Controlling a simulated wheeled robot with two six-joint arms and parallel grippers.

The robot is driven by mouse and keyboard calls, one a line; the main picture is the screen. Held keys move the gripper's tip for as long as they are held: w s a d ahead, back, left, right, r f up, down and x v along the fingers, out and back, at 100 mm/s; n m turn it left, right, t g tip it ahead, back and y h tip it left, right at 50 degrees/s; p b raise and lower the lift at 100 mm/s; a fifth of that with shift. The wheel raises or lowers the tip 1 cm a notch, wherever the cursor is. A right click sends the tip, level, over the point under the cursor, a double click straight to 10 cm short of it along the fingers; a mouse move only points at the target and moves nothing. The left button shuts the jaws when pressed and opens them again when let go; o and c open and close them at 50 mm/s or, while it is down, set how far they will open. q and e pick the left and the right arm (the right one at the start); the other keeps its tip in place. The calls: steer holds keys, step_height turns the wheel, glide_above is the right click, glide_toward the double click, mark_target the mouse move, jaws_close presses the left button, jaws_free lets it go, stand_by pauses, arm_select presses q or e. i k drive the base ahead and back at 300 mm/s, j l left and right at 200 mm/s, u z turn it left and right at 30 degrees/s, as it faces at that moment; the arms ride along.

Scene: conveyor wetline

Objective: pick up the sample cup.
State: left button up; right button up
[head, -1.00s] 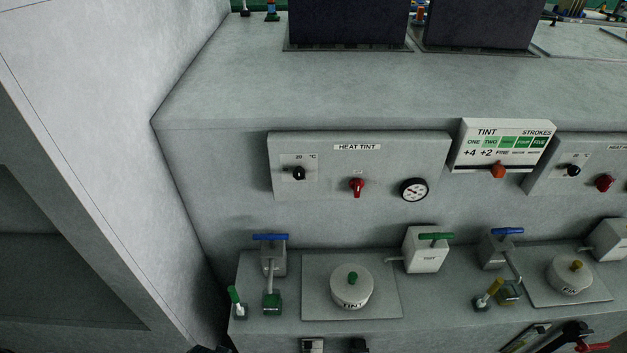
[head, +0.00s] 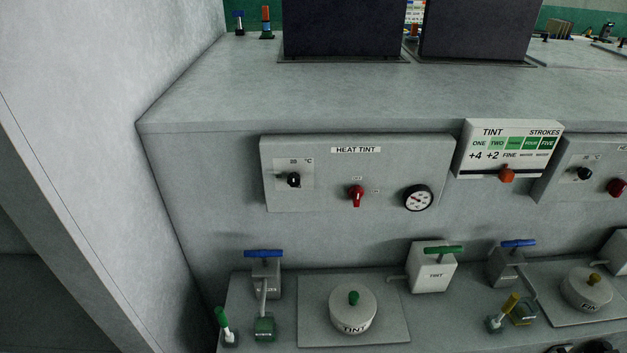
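I cannot make out a sample cup for certain in the head view. A small green block-like item (head: 264,328) sits under the spout of the blue-handled tap (head: 265,275) at the lower left; I cannot tell whether it is a cup. A similar green and yellow item (head: 523,313) sits below the second blue-handled tap (head: 507,265) at the lower right. A round grey pot marked TINT (head: 353,311), with a green knob on its lid, stands on a square plate between them. Neither of my grippers is in view.
A HEAT TINT panel (head: 356,174) with knobs and a gauge is on the grey wall above. A TINT STROKES sign (head: 508,148) is to its right. A white TINT box (head: 432,268) with a green handle stands behind the pot. A tall grey wall (head: 100,130) closes off the left.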

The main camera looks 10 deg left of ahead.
mark_target(264, 328)
steer(key=u, duration=0.85)
